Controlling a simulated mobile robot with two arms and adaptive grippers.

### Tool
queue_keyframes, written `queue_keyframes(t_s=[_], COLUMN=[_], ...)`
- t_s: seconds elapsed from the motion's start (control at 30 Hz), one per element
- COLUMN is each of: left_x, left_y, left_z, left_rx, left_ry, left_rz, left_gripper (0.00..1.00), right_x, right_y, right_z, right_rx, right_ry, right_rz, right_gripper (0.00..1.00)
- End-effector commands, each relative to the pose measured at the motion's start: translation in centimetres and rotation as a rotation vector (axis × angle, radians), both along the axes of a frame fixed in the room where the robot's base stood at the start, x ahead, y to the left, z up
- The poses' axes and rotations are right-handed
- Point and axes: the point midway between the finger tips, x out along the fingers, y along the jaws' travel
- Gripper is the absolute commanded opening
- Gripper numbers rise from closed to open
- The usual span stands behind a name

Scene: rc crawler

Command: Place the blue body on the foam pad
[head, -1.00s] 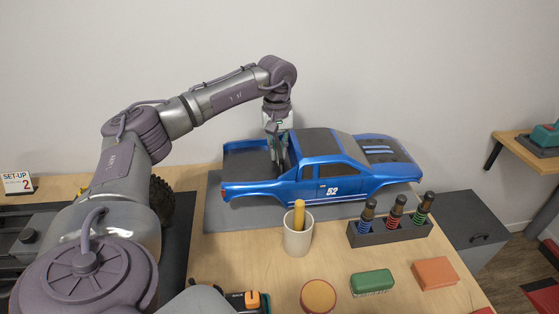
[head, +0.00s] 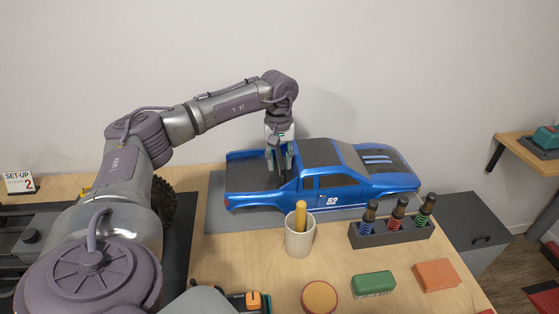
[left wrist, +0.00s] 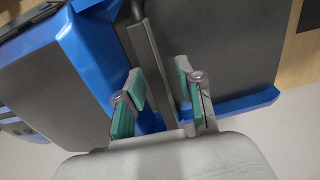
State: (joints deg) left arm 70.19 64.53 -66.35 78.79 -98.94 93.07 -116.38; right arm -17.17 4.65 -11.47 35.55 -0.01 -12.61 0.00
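The blue body (head: 345,190), a truck shell with black panels and the number 52, is over the grey foam pad (head: 222,222) and appears to rest on it. The pad shows along its front and left. My left gripper (head: 279,160) is at the shell's bed, just behind the cab. In the left wrist view its fingers (left wrist: 164,88) stand apart on either side of a dark bar of the blue body (left wrist: 85,45), with a visible gap at the right finger. My right gripper is not in view.
A cup with a yellow handle in it (head: 299,240) stands close in front of the pad. A black holder with several shocks (head: 390,235) is at its front right. A green brush (head: 373,284), an orange block (head: 436,275) and a round tin (head: 319,296) lie nearer.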

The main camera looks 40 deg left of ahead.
Motion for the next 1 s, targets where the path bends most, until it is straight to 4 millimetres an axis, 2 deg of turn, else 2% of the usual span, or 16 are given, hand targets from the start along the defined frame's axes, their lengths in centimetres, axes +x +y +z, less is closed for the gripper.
queue_keyframes(t_s=[0.17, 0.4, 0.6, 0.8, 1.0], left_x=[0.1, 0.1, 0.0, -0.1, -0.1], left_y=[0.0, 0.0, 0.1, 0.1, 0.1], left_z=[1.8, 7.0, 10.5, 12.0, 12.2], left_rx=[0.000, -0.001, 0.000, 0.000, 0.000], left_ry=[-0.004, -0.006, -0.004, -0.001, 0.000], left_rz=[0.000, -0.001, 0.000, -0.001, -0.001], left_gripper=[0.37, 0.37, 0.37, 0.37, 0.37], right_x=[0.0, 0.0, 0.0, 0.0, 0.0], right_y=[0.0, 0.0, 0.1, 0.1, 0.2], right_z=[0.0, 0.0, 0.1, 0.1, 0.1], right_rx=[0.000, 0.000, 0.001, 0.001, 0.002], right_ry=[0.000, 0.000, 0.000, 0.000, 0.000], right_rz=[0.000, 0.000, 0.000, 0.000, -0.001], right_gripper=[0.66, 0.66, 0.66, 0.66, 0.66])
